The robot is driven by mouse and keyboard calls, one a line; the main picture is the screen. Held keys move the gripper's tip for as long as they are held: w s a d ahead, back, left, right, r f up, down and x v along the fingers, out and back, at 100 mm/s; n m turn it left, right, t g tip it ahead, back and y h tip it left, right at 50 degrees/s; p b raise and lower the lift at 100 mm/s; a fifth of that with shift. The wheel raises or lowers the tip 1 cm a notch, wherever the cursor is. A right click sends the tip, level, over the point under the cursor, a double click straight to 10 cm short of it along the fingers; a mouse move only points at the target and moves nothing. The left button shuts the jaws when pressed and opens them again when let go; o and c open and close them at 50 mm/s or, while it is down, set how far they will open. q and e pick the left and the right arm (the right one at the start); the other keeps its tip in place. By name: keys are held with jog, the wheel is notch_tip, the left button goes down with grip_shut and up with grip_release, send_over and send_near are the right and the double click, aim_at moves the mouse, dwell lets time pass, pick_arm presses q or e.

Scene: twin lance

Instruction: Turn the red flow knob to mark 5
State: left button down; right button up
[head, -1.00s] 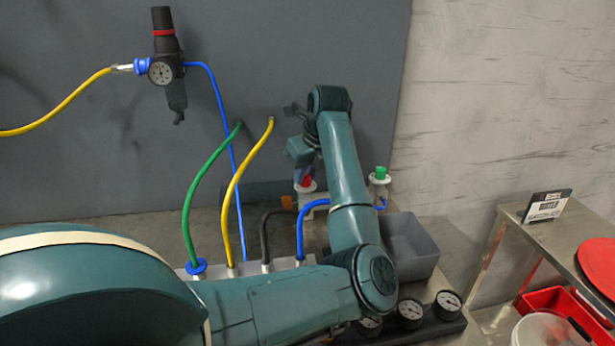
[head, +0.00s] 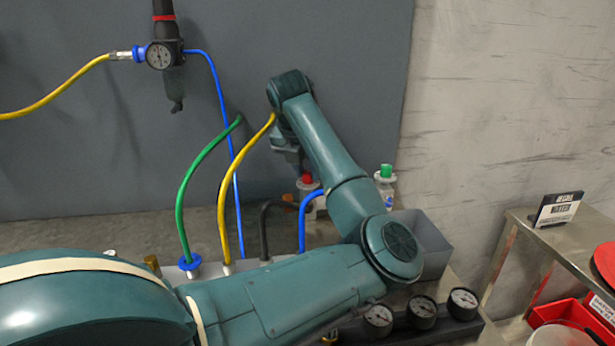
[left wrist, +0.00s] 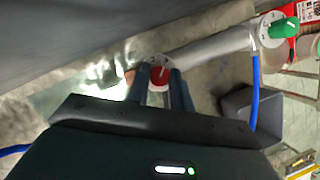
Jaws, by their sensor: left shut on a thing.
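The red flow knob (head: 307,178) sits on a pale dial body behind the hoses, beside my left gripper. In the left wrist view the red knob (left wrist: 159,76) lies between the two fingers of my left gripper (left wrist: 161,80), which is shut on it. A white pointer line shows on the knob; the dial numbers are too small to read. In the head view my left wrist (head: 289,88) is above the knob, and the fingertips are mostly hidden. A green knob (head: 386,171) stands to the right; it also shows in the left wrist view (left wrist: 285,29). My right gripper is not in view.
A grey bin (head: 425,240) and several gauges (head: 422,312) are on the right. A regulator (head: 162,60) hangs on the grey panel. A steel side table (head: 570,240) stands far right.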

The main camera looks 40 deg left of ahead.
pick_arm(q)
jog(key=m+h+b, duration=0.1)
jog(key=m+b, duration=0.1)
jog(key=m, duration=0.1)
jog(key=shift+a+f+m, duration=0.1)
jog(key=shift+f+m, duration=0.05)
jog(key=shift+m, duration=0.25)
jog(key=m+h+b, duration=0.1)
jog(key=m, duration=0.2)
jog(key=shift+a+m+h, duration=0.1)
jog(key=shift+m+h, duration=0.2)
jog(key=shift+h, duration=0.1)
jog(key=m, duration=0.1)
jog(key=m+h, duration=0.1)
jog(key=m, duration=0.1)
jog(key=shift+r+g, duration=0.2)
jog(key=shift+g, duration=0.1)
jog(key=shift+m, duration=0.4)
jog(key=shift+a+m, duration=0.1)
jog(key=shift+m, duration=0.3)
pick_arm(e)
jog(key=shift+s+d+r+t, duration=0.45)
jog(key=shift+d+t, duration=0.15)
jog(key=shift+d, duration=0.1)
pick_arm(q)
jog(key=c, duration=1.2)
grip_release()
jog(key=shift+c, duration=0.2)
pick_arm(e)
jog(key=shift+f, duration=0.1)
